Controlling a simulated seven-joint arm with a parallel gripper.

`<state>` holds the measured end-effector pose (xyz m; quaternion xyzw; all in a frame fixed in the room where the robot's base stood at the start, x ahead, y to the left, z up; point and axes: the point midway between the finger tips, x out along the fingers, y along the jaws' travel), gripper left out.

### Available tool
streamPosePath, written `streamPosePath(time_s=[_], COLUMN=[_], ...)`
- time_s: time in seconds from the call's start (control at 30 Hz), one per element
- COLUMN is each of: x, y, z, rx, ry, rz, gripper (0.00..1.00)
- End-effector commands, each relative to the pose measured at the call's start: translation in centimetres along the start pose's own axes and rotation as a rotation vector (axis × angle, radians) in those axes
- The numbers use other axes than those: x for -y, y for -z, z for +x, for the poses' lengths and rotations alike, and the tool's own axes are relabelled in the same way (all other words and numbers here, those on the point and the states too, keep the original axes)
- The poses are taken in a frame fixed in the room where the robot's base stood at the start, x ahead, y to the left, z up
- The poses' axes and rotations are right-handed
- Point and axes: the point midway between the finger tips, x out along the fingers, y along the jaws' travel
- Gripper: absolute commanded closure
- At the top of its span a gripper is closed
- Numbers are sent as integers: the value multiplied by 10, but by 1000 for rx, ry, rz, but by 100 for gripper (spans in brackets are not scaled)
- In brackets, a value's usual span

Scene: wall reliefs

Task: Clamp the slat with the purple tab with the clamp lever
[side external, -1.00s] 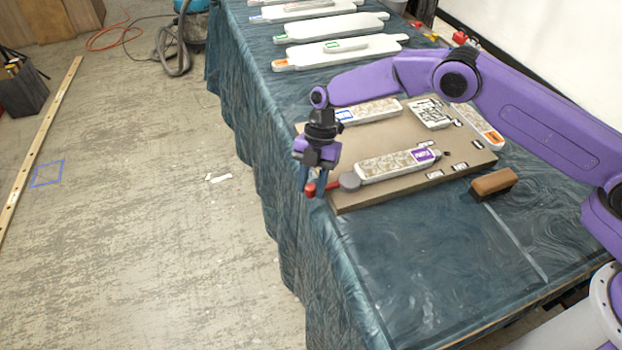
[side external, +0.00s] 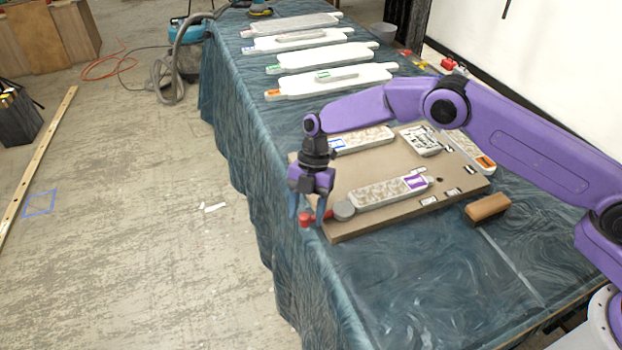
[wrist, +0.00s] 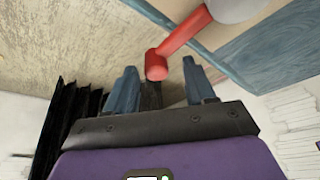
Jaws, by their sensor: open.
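The slat with the purple tab (side external: 388,193) lies on the brown board, its purple tab (side external: 416,182) at the right end. The clamp lever (side external: 327,214) is a red bar with a knob-like end, joined to a grey disc (side external: 344,210) at the slat's left end. Its red end sticks out past the board's left edge. My gripper (side external: 307,217) points down at this end, open. In the wrist view, the red end (wrist: 157,66) shows between the two separated fingers of my gripper (wrist: 160,68). Contact cannot be told.
The board (side external: 365,226) also carries a blue-tabbed slat (side external: 362,139), an orange-tabbed slat (side external: 470,152) and a patterned white block (side external: 424,141). A brown block (side external: 487,209) lies right of the board. Several white slats lie at the table's back. The front tabletop is clear.

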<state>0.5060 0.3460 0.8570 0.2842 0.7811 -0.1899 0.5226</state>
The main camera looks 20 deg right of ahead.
Motion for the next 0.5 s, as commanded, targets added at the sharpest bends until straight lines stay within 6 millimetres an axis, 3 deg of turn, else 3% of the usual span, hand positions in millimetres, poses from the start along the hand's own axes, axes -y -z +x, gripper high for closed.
streamPosePath(time_s=[0.5], x=[0], y=[-1], z=[-104], rx=[3], ry=[-4], rz=[0], gripper=[46])
